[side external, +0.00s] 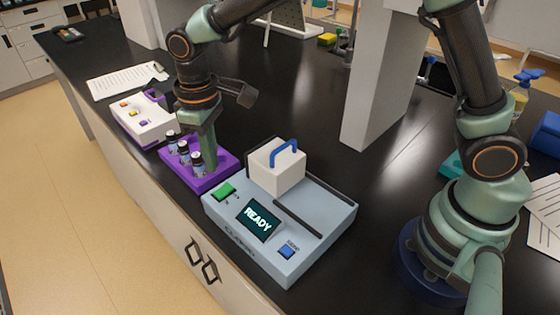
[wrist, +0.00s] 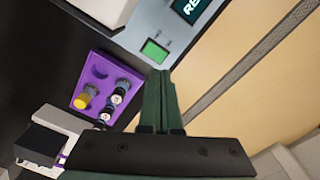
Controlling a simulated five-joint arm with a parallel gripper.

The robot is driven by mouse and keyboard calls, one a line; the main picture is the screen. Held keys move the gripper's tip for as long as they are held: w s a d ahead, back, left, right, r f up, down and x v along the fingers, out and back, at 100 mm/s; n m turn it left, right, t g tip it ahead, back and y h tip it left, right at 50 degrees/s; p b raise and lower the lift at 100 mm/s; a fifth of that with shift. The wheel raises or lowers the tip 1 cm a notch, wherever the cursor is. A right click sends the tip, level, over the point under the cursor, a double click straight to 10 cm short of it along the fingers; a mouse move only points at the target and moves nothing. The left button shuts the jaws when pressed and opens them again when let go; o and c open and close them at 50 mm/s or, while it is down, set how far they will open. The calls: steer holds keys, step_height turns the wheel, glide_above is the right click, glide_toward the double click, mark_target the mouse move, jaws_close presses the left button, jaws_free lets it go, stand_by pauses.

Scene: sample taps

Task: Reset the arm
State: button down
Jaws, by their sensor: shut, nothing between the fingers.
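My gripper (side external: 208,150) points down over the purple tray (side external: 221,164), at the side nearer the grey machine. In the wrist view my gripper (wrist: 160,73) shows as two dark green fingers pressed together, with nothing between them. Its tips appear close to the machine's green button (wrist: 155,51), but I cannot tell whether they touch anything. Several small vials (side external: 184,152) with dark caps stand in the tray, and one vial (wrist: 81,101) shows yellow in the wrist view.
The grey machine (side external: 325,230) has a READY screen (side external: 259,220), a blue button (side external: 287,252) and a white lid with a blue handle (side external: 287,150). A white box (side external: 150,129) with coloured buttons stands left of the tray. A white pillar (side external: 378,85) rises behind. The black bench (side external: 315,105) between is clear.

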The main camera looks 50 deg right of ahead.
steer(key=s+d+r+m+t, duration=0.3)
steer(key=d+r, duration=0.6)
steer(key=d, duration=0.2)
steer(key=s+d+r+m+t, duration=0.2)
steer(key=s+d+m, duration=0.1)
steer(key=s+d, duration=0.5)
steer(key=shift+s+d+r+t, duration=0.3)
steer(key=shift+s+d, duration=0.1)
steer(key=shift+d, duration=0.6)
